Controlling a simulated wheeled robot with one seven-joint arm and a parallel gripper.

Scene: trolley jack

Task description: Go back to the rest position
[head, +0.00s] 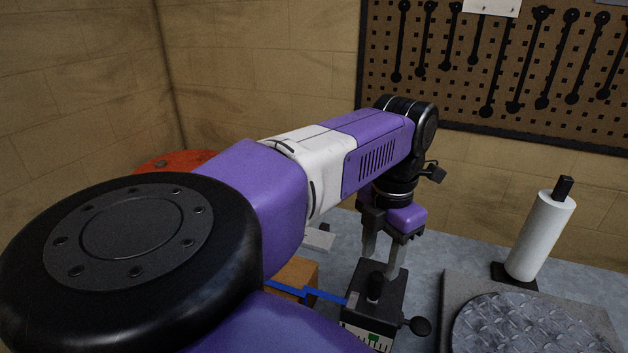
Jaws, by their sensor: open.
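My gripper (382,262) hangs from the end of my purple and white arm, fingers pointing down. Its two grey fingers stand apart and hold nothing that I can see. Just below and between the fingertips is a dark block (377,294) with a short black cylinder on top and a black ball knob (421,326) at its right side. I cannot tell whether the fingers touch it. My arm hides much of the left part of the work surface.
A white roll (541,235) stands on a black base at the right. A round metal tread plate (530,325) lies on a grey slab (456,290) at the front right. An orange-brown block (299,271) and a blue bar (325,296) lie left of the gripper. A tool pegboard (520,65) hangs behind.

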